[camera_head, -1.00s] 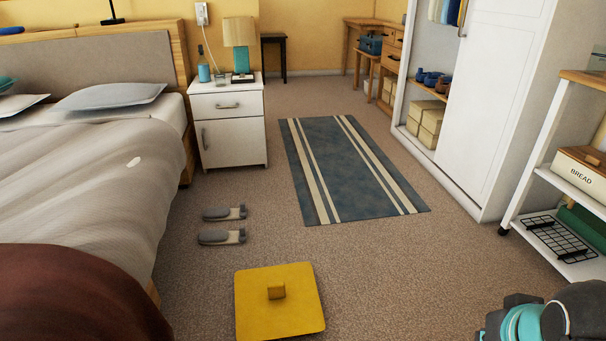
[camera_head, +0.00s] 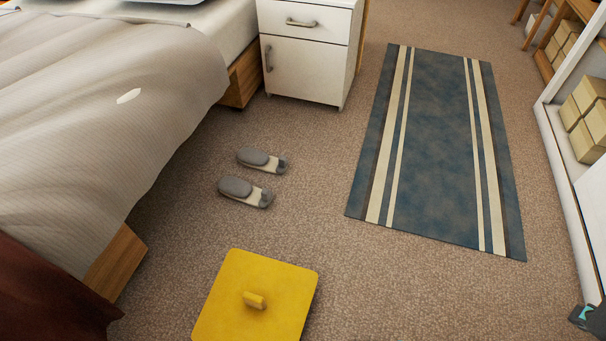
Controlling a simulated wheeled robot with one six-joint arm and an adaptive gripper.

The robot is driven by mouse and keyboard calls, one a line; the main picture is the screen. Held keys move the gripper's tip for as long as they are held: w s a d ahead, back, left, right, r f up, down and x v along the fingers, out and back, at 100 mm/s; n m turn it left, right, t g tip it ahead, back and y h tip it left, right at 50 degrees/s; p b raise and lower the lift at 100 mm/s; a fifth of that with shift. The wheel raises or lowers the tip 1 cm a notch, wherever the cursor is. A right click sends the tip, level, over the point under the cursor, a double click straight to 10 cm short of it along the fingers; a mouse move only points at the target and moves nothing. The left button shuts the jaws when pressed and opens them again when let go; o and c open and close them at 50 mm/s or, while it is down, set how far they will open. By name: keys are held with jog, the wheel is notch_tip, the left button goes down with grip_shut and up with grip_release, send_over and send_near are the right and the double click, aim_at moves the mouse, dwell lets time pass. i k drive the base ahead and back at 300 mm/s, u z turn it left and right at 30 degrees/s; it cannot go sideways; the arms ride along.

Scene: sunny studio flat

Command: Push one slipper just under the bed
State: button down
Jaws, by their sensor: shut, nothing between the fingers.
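Two grey slippers with pale insoles lie side by side on the carpet to the right of the bed (camera_head: 125,120). The farther slipper (camera_head: 254,157) is nearer the nightstand, and the nearer slipper (camera_head: 237,187) lies just in front of it. Both have their grey toe parts pointing left, towards the bed, and a gap of bare carpet lies between them and the bed.
A yellow square lid-like object with a knob (camera_head: 277,284) lies on the carpet in front of the slippers. A white nightstand (camera_head: 305,68) stands behind them. A blue striped rug (camera_head: 436,150) lies to the right. Bare carpet surrounds the slippers. A white wardrobe edge (camera_head: 570,180) is far right.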

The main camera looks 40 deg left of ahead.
aim_at(237, 188)
jog(key=i, duration=2.75)
jog(key=u, duration=3.9)
jog(key=i, duration=1)
